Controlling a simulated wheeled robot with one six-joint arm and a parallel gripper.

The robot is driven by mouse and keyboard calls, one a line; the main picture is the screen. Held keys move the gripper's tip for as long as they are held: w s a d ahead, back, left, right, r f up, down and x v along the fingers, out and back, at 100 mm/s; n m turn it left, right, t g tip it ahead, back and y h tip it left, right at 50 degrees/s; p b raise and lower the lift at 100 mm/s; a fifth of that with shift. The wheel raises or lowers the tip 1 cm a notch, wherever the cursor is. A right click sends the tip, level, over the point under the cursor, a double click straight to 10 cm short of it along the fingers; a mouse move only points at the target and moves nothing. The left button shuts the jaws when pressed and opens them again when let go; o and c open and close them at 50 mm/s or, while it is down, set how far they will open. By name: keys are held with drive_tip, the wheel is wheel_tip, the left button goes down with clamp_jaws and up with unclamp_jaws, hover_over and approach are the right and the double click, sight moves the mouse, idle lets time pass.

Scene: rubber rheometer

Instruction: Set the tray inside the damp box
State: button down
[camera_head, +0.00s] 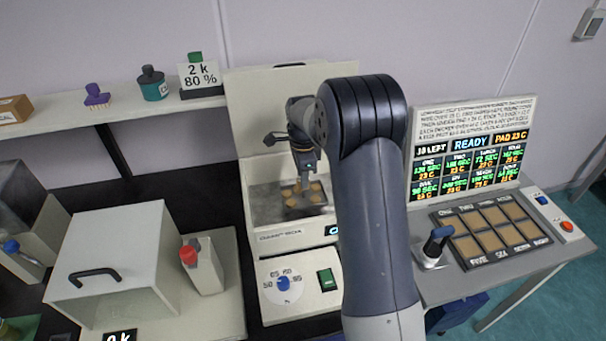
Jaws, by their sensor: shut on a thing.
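A small dark tray (307,209) with several tan discs on it is at the front of the open chamber of the pale central machine. My gripper (302,183) is above the tray and shut on it, seen small and partly hidden by its own arm. I cannot tell whether the tray rests on the chamber floor or is lifted. A white box (118,238) with a black handle on its front stands at the lower left, apart from the tray.
The central machine (290,100) has a raised back panel, a blue dial and a green switch. A red-topped pale unit (205,267) stands between it and the white box. A console (484,230) with tan pads stands right.

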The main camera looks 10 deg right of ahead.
drive_tip(key=shift+f+b, duration=1.1)
drive_tip(key=shift+f, duration=0.8)
drive_tip(key=c, duration=1.2)
unclamp_jaws()
drive_tip(key=shift+o, duration=0.2)
drive_tip(key=shift+r, duration=0.1)
drive_tip(key=shift+r+p, duration=2.15)
drive_tip(key=shift+r, duration=0.85)
